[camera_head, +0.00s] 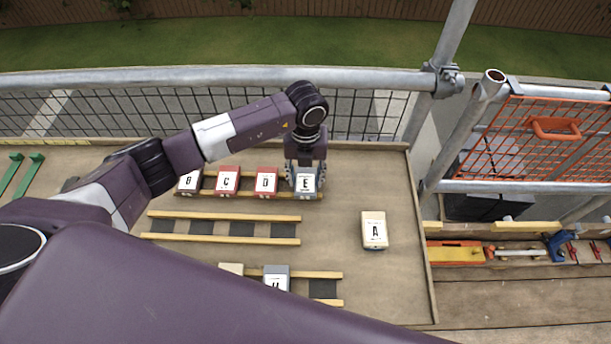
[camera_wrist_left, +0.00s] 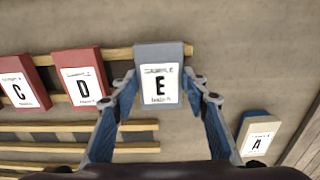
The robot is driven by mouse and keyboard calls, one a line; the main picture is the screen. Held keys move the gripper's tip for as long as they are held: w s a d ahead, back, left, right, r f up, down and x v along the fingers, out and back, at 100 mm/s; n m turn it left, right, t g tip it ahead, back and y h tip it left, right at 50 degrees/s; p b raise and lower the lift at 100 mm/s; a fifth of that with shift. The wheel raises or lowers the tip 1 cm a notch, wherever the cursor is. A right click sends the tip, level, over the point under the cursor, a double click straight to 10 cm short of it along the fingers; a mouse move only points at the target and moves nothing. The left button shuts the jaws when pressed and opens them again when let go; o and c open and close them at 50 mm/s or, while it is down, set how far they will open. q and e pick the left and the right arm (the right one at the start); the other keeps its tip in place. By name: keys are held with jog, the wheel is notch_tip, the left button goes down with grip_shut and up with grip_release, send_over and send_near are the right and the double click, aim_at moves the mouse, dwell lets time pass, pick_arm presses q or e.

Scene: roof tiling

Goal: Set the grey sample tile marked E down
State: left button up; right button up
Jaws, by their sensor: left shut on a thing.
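The grey sample tile marked E (camera_head: 305,184) is at the right end of the back pair of wooden battens, beside the red tile D (camera_head: 266,182). It also shows in the left wrist view (camera_wrist_left: 159,57), its label upright. My left gripper (camera_head: 305,168) is shut on tile E, one finger at each side of it. In the left wrist view the fingertips (camera_wrist_left: 160,98) flank its near part. Whether the tile rests on the battens or hangs just above them, I cannot tell. My right gripper is not in view.
Red tile C (camera_head: 228,182) and tile B (camera_head: 190,182) stand left of D. Cream tile A (camera_head: 374,231) lies alone at right. The middle battens (camera_head: 225,215) hold no tiles; the front battens (camera_head: 325,275) hold a grey tile (camera_head: 276,272). My arm hides the front left.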

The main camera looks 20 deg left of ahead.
aim_at(305, 181)
pick_arm(q)
jog(key=o, duration=1.3)
jog(key=shift+f, duration=0.1)
jog(key=shift+c, duration=0.2)
jog(key=shift+r, duration=0.3)
jog(key=shift+r+p, duration=0.4)
jog(key=shift+p, duration=0.25)
notch_tip(305, 181, up, 12)
jog(key=b, duration=0.4)
jog(key=shift+f, duration=0.25)
